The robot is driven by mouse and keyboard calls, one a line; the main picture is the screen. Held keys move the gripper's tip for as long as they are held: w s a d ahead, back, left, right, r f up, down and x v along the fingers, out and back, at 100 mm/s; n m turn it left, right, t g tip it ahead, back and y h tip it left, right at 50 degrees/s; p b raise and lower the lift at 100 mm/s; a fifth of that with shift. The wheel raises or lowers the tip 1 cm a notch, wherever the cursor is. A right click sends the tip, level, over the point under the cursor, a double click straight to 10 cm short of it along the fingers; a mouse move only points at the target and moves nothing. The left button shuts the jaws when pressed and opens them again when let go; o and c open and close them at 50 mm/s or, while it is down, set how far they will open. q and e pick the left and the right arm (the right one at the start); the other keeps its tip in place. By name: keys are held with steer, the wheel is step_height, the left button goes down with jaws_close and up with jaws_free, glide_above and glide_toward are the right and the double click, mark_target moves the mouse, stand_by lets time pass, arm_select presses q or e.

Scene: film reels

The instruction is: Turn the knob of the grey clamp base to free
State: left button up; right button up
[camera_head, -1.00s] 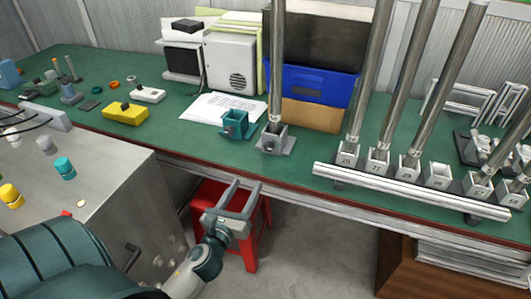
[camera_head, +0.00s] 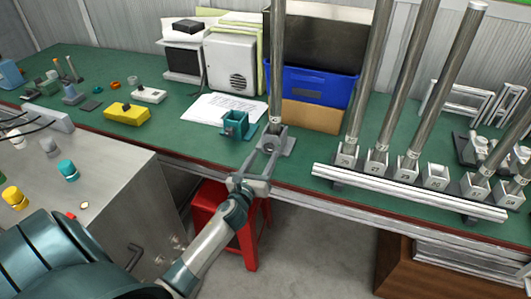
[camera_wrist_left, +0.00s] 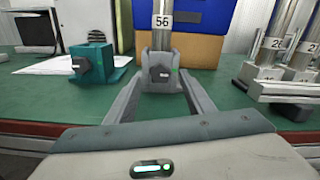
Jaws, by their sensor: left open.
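The grey clamp base (camera_head: 287,146) stands near the front of the green bench and holds a tall steel tube (camera_head: 277,70). In the left wrist view the grey clamp base (camera_wrist_left: 150,85) has a dark knob (camera_wrist_left: 159,73) on its front, and the tube above bears the label 56. My left gripper (camera_head: 267,148) is open and empty, just in front of this base. In the left wrist view its two fingers point at the base, one on each side of the knob; I cannot tell whether they touch it. My right gripper is not in view.
A teal clamp base (camera_head: 235,124) stands just left of the grey one. A rail (camera_head: 400,190) with several numbered sockets and tubes is at the right. A blue bin (camera_head: 310,87) is behind. A red stool (camera_head: 210,205) is below the bench edge.

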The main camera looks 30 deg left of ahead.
mark_target(269, 148)
arm_select(q)
steer(key=shift+x, duration=0.95)
steer(key=shift+w, duration=0.4)
steer(key=c, duration=1.1)
